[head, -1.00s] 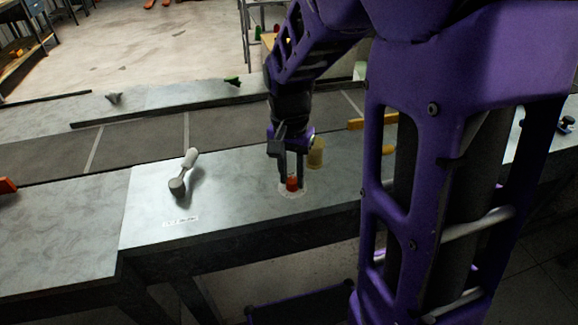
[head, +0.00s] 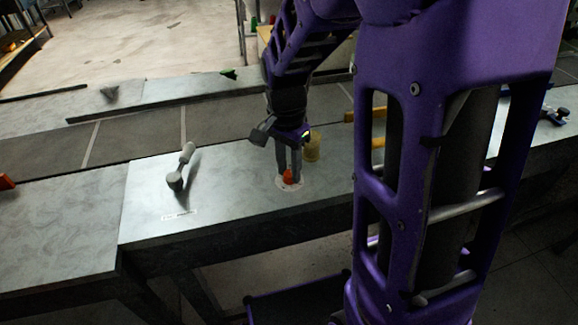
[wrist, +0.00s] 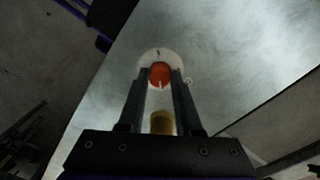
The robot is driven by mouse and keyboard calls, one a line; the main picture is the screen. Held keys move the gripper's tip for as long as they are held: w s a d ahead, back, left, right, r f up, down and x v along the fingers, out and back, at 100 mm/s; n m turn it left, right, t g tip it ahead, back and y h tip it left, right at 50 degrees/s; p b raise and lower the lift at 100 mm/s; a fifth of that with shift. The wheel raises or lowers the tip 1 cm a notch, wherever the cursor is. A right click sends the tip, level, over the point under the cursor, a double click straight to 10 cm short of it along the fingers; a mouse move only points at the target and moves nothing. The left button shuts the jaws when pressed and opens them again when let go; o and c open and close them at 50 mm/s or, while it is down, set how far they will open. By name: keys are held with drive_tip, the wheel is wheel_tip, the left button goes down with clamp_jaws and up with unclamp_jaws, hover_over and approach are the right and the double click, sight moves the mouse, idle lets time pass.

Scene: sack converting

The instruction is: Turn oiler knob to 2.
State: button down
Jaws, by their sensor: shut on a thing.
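The oiler knob is a small orange-red knob (head: 288,177) on a round white dial plate (head: 281,186) set on the metal bench top. In the wrist view the knob (wrist: 160,73) shows a pale pointer line toward its lower edge. The dial plate (wrist: 147,59) carries a small dark mark at its far edge and another mark at its right; I cannot read them. My gripper (head: 288,175) points down over the dial. In the wrist view its two fingers (wrist: 160,75) are shut on the knob, one on each side.
A yellow cylinder (head: 312,147) stands just behind my gripper; it also shows between the fingers in the wrist view (wrist: 162,123). A grey-handled lever (head: 181,168) is on the bench to the left, with a white label (head: 179,215) in front. A dark conveyor strip (head: 140,135) runs behind.

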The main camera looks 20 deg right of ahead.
sight(287, 171)
drive_tip(key=c, duration=0.6)
unclamp_jaws()
drive_tip(key=r, duration=0.5)
drive_tip(key=r+p, duration=0.1)
drive_tip(key=r, duration=1.1)
drive_tip(key=shift+w+a+r, duration=0.2)
drive_tip(key=shift+w, duration=0.05)
drive_tip(key=shift+w, duration=0.1)
